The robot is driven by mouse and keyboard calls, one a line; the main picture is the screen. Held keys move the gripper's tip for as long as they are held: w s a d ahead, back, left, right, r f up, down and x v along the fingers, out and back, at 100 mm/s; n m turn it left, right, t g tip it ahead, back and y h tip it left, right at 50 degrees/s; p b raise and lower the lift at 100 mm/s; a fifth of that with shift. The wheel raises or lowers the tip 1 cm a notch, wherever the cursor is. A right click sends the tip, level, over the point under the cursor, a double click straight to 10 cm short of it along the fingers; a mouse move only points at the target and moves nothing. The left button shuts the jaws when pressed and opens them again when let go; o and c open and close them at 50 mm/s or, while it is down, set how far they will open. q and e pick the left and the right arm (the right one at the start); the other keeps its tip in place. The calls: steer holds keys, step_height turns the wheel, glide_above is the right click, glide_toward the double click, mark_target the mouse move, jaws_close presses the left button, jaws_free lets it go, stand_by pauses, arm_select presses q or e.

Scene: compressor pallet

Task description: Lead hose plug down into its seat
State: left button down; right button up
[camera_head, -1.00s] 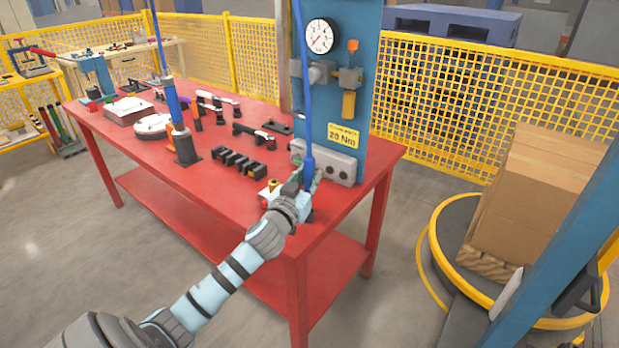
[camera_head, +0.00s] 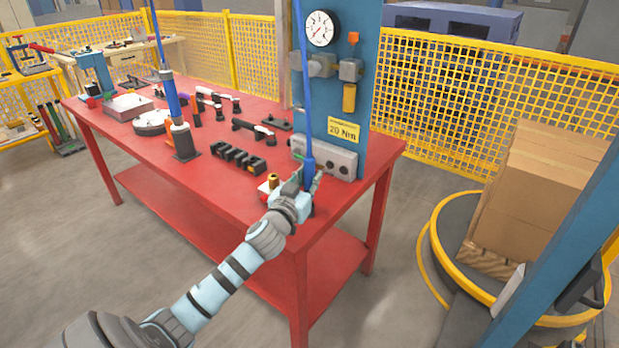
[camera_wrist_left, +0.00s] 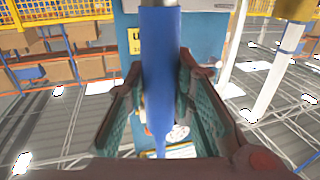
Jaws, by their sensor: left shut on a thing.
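The blue hose (camera_head: 302,85) hangs from above, in front of the blue panel, and ends in a thicker blue plug (camera_head: 309,170). My left gripper (camera_head: 309,182) is shut on the plug near the front right corner of the red table. In the left wrist view the plug and hose (camera_wrist_left: 158,85) run between the two green-padded fingers. The plug's lower end is hidden by the gripper in the head view. I cannot make out the seat. A small brass fitting (camera_head: 273,181) stands just left of the gripper. My right gripper is not in view.
The blue panel (camera_head: 345,95) with a gauge (camera_head: 322,28) and a grey box (camera_head: 328,158) stands close behind the gripper. A black rack (camera_head: 238,158) and several tools lie left on the red table (camera_head: 215,185). A turntable (camera_head: 470,275) with cartons is at right.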

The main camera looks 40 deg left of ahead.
arm_select(q)
steer(key=shift+f+b, duration=0.85)
steer(key=shift+f, duration=0.1)
steer(key=c, duration=1.3)
jaws_free()
steer(key=v, duration=1.2)
steer(key=shift+r, duration=0.1)
